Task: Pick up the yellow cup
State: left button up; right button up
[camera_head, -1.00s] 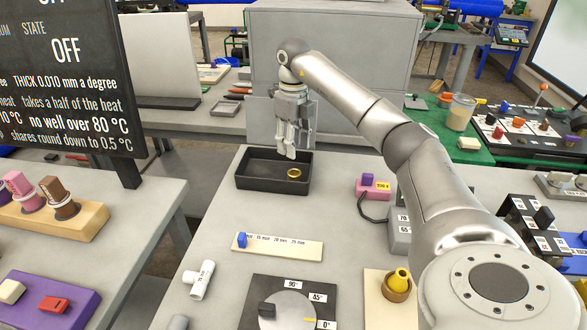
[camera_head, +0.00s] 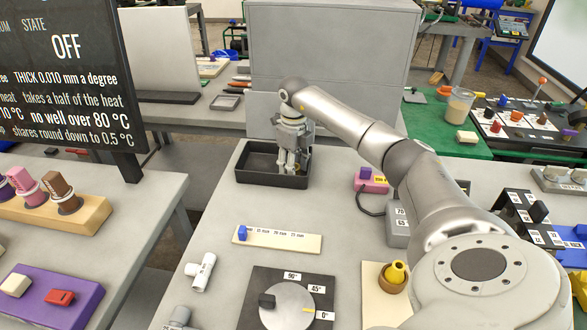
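A yellow cup-like piece (camera_head: 396,271) sits in a brown round holder on a pale board at the lower right. My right gripper (camera_head: 291,170) points down inside a black tray (camera_head: 256,179), well away from that piece. A small brass-coloured ring that lay in the tray is now mostly hidden by the fingers. I cannot tell whether the fingers are apart or closed around it. My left gripper is not in view.
A dial plate (camera_head: 288,305), a white pipe tee (camera_head: 201,272) and a pale strip with a blue slider (camera_head: 277,240) lie in front of the tray. A pink box (camera_head: 371,183) stands to its right. A grey cabinet (camera_head: 330,50) rises behind.

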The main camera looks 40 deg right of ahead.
jog(key=c, duration=0.7)
jog(key=shift+r, duration=0.2)
